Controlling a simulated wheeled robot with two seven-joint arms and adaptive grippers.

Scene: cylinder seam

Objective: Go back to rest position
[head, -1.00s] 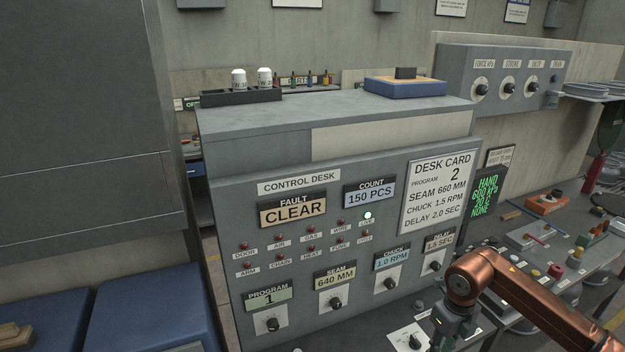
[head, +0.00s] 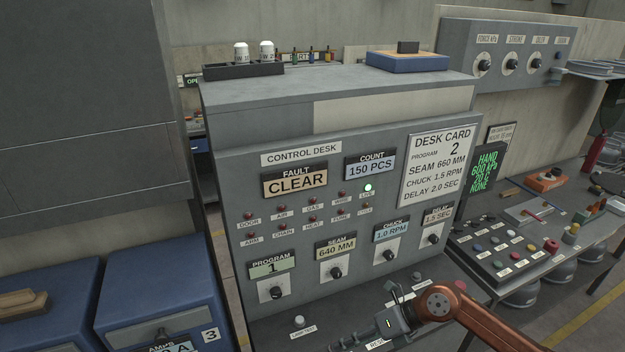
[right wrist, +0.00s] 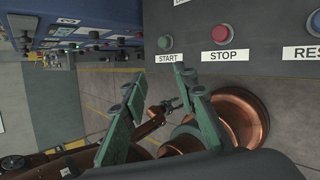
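My right gripper (head: 350,338) is low in the head view, in front of the control desk's lower ledge, its copper arm coming from the right. In the right wrist view its two green fingers (right wrist: 158,80) are apart with nothing between them. The control desk (head: 285,215) shows FAULT CLEAR, COUNT 150 PCS, PROGRAM 1, SEAM 640 MM, CHUCK 1.0 RPM and DELAY 1.5 SEC. My left gripper is outside the head view. A small dark gripper on a copper arm shows beyond the fingers in the right wrist view, too small to read its state.
A green START button (right wrist: 165,42) and red STOP button (right wrist: 220,33) are near the right fingers. The desk card (head: 438,168) reads program 2. A button panel (head: 515,245) stands right; blue cabinets (head: 160,285) stand left.

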